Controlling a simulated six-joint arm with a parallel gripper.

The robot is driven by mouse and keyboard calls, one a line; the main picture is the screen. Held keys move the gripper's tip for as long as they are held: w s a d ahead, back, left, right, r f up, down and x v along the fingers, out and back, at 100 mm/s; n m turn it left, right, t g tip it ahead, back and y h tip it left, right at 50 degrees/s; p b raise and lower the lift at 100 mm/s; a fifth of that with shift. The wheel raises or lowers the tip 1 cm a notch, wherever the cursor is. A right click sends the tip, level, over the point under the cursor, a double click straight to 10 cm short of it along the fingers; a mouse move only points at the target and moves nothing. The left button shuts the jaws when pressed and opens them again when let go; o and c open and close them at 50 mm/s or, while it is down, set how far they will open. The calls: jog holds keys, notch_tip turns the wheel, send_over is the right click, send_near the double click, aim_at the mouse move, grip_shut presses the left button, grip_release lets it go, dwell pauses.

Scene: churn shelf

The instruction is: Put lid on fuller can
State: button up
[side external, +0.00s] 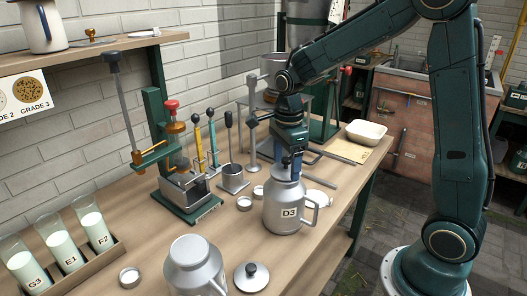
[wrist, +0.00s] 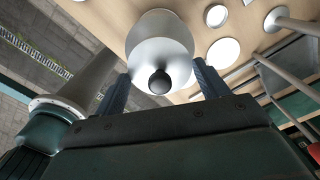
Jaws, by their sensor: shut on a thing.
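A silver can labelled D3 (side external: 287,212) stands upright on the bench, its handle to the right. My gripper (side external: 290,168) points down at its mouth. In the wrist view, a silver lid with a black knob (wrist: 159,82) sits between my two fingers (wrist: 160,88), with the can's shoulder (wrist: 160,28) behind it. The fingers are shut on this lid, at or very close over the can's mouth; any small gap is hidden. A second silver can (side external: 195,274) stands at the front without a visible knob. Another lid with a black knob (side external: 251,276) lies right of it. Fill levels inside both cans are hidden.
A rack of milk-filled tubes (side external: 62,252) stands front left. A green lever stand (side external: 187,195) and upright tools (side external: 212,143) are behind. Small round dishes (side external: 244,203) lie near D3. A white tray (side external: 366,132) is at the far right.

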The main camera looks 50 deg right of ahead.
jog(key=o, duration=1.1)
jog(key=shift+c, duration=0.2)
jog(key=shift+r, duration=0.2)
jog(key=shift+r, duration=3.3)
jog(key=shift+c, duration=0.3)
grip_shut()
